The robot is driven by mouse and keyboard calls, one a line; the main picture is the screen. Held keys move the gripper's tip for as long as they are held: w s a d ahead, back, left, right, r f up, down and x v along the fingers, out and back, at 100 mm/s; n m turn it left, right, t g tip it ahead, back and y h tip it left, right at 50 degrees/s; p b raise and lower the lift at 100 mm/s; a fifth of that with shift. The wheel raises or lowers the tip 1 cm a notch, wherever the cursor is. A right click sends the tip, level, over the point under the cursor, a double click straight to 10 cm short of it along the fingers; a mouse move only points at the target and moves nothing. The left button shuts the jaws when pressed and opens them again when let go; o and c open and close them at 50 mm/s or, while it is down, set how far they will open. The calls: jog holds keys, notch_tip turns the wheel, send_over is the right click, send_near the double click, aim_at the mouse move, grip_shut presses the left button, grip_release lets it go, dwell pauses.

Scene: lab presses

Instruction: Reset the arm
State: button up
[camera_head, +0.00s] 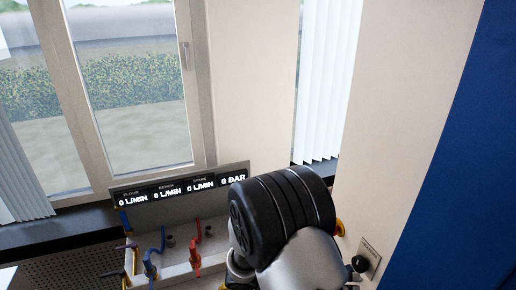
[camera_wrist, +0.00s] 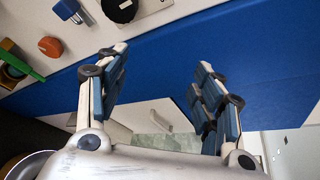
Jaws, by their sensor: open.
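My gripper (camera_wrist: 163,60) is in the wrist view, its two jointed fingers spread wide apart with nothing between them. Beyond the fingers are a blue surface (camera_wrist: 165,65) and, lower, a white boxy surface. In the head view my arm rises at the lower middle, its dark rounded joint in front of the right part of the display panel. My gripper cannot be made out in the head view.
A display panel (camera_head: 178,190) reads 0 L/MIN and 0 BAR, above a tray with blue and red valves (camera_head: 194,256). A black knob (camera_head: 360,264) is on the wall by my arm. A blue panel (camera_head: 470,170) stands right. The wrist view shows a red knob (camera_wrist: 50,46).

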jog(key=s+r+m+g+y+b, duration=0.2)
jog(key=s+m+y+b, duration=0.55)
jog(key=s+m, duration=0.65)
jog(key=s+a+m+t+y+b, duration=0.4)
jog(key=a+m+t+y+b, duration=0.1)
jog(key=m, duration=1)
jog(key=shift+a+t+y+b, duration=0.3)
jog(key=shift+a+t+y, duration=0.2)
jog(key=shift+a+y, duration=0.45)
jog(key=shift+d, duration=0.2)
